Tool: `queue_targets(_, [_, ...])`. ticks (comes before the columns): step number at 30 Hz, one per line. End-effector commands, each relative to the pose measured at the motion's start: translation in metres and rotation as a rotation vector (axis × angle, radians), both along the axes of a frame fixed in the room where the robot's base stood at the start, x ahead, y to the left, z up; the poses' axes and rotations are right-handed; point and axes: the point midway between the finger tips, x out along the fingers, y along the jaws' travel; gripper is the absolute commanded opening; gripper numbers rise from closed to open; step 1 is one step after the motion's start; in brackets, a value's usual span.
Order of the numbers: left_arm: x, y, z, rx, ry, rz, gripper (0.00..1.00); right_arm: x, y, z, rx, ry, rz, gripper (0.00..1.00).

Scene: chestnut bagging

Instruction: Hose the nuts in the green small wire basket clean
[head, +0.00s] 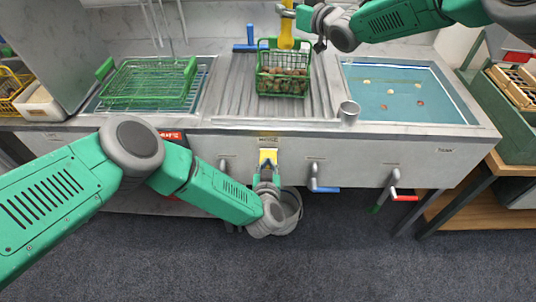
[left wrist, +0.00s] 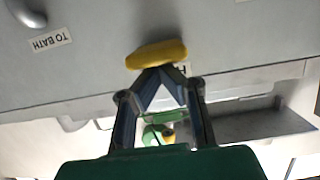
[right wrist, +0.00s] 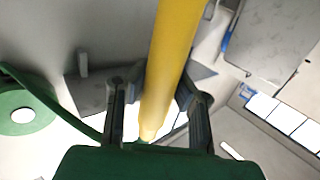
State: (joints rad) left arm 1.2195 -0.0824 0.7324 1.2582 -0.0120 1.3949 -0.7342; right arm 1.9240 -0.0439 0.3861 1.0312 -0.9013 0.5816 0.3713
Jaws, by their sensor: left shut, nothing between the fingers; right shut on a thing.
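The green small wire basket (head: 283,94) holds several brown nuts and stands on the grooved draining board. My right gripper (head: 300,14) is shut on a yellow hose wand (head: 287,32), just above the far side of the basket. The wand also crosses between the fingers in the right wrist view (right wrist: 172,62). My left gripper (head: 268,183) is shut and empty, low in front of the counter. Its fingertips are at the yellow lever (head: 268,157) below the label on the front panel. In the left wrist view, the lever (left wrist: 157,54) lies across the closed fingertips. I see no clear water stream.
A larger green wire basket (head: 150,82) stands on the left. A blue water basin (head: 408,95) with floating bits is on the right. A metal cup (head: 349,111) stands between draining board and basin. Blue (head: 326,189) and red (head: 404,198) handles project from the front. A bucket (head: 290,212) is below.

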Motion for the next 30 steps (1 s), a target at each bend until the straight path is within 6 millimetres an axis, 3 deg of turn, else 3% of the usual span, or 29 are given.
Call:
queue_targets(12, [-0.004,-0.001,-0.036,0.000,0.005,-0.002,0.00,0.001,0.000,0.000,0.001,-0.001,0.000,0.00])
queue_targets(30, [-0.005,0.001,-0.042,0.001,0.019,0.000,0.00,0.003,0.000,-0.002,0.000,0.001,0.000,0.00])
